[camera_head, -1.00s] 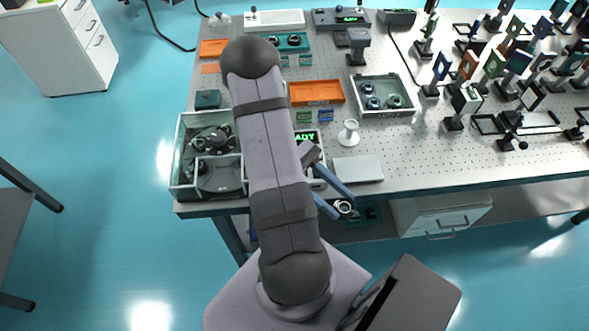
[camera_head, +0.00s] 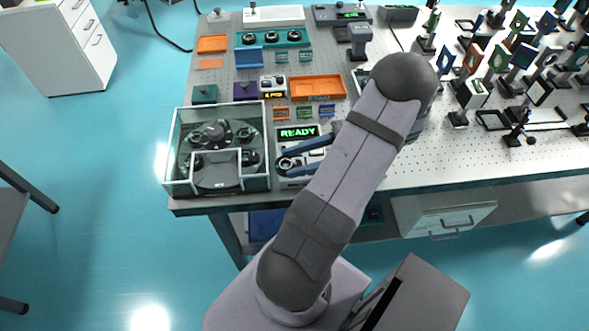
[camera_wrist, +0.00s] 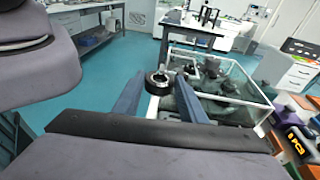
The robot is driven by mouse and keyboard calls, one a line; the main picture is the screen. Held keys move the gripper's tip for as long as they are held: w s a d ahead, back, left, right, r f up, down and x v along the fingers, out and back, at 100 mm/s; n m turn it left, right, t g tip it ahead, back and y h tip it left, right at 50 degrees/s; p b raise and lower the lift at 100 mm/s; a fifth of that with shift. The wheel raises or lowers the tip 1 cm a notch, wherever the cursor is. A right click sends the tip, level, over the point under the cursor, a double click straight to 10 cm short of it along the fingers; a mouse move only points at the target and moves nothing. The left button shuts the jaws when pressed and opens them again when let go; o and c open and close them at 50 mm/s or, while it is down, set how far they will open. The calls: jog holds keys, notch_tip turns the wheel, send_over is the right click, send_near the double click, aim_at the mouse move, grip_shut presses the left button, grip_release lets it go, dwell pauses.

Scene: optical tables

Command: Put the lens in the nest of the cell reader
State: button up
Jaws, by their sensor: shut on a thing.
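The lens (camera_head: 284,163) is a small dark-rimmed ring at the tips of my gripper (camera_head: 287,163). My gripper's two blue fingers are shut on it, and it also shows between the fingertips in the wrist view (camera_wrist: 157,84). In the head view the lens appears over the left part of the cell reader (camera_head: 292,183). The reader is a pale box with a lit green READY display (camera_head: 298,132). I cannot tell the height of the lens above the reader. The nest is not clearly visible; my fingers and the lens cover much of the reader's top.
A clear-walled box (camera_head: 190,189) with dark round parts inside stands just left of the reader. Small coloured blocks and an orange tray (camera_head: 317,86) lie behind it. My arm covers the area to the right. The table's front edge (camera_head: 230,206) is close.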

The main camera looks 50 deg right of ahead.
aim_at(305, 161)
jog(key=w+d+r+m+t+h+b, duration=0.1)
jog(key=w+d+r+m+t+h, duration=0.15)
jog(key=d, duration=0.25)
jog(key=shift+m+t+h, duration=0.25)
jog(key=shift+m+h, duration=0.2)
jog(key=shift+s+f+p, duration=0.2)
jog(key=shift+f+p, duration=0.2)
jog(key=shift+f, duration=2.05)
jog(key=shift+s+f+p, duration=0.2)
jog(key=shift+f+p, duration=0.2)
jog(key=shift+f, duration=2)
jog(key=o, duration=1)
jog(key=shift+o, duration=0.2)
jog(key=b+v, duration=0.4)
jog(key=v, duration=0.8)
jog(key=shift+a, duration=0.1)
